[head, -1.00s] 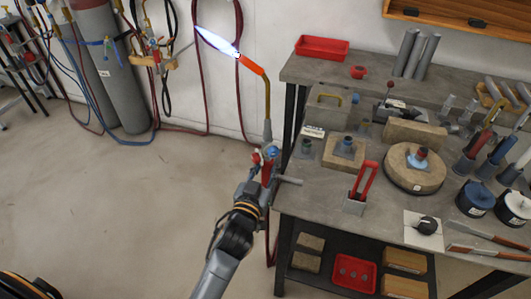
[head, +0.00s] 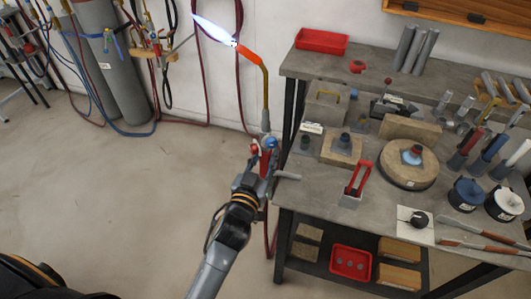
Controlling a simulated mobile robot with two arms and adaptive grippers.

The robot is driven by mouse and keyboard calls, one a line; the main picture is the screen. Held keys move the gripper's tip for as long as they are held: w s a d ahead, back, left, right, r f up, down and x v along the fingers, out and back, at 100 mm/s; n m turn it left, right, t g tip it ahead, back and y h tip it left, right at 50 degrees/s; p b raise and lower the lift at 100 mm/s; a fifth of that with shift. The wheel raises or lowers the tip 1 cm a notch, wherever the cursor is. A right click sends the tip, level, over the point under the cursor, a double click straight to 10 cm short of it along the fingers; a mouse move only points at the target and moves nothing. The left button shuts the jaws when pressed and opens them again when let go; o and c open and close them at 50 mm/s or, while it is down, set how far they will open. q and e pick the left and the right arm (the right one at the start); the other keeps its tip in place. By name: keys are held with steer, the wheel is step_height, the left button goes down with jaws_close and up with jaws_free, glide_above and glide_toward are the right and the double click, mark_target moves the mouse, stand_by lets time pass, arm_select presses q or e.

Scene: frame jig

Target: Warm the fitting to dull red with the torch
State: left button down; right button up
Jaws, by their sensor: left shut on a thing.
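My left gripper (head: 262,172) is shut on the torch's handle at the table's left edge. The torch (head: 265,95) stands upright, with a brass neck and an orange-red tip. It is lit: a white-blue flame (head: 213,30) points up and left, away from the table, toward the wall. A small fitting (head: 412,155) with a reddish top and a bluish base sits on the round firebrick turntable (head: 408,174). The flame is well apart from it. My right gripper is not in view.
A similar dark fitting stands on a square brick (head: 340,152). Dark blue and white-topped pots (head: 467,195) stand at right. Gas cylinders (head: 112,85) and hoses are at the wall.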

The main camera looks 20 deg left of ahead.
arm_select(q)
steer(key=shift+s+a+r+p, duration=0.1)
steer(key=shift+s+r+p, duration=0.1)
steer(key=shift+s, duration=1.5)
steer(key=shift+s+a+r+p, duration=0.1)
steer(key=shift+s+p, duration=0.1)
steer(key=shift+s, duration=1.45)
steer(key=shift+f, duration=0.1)
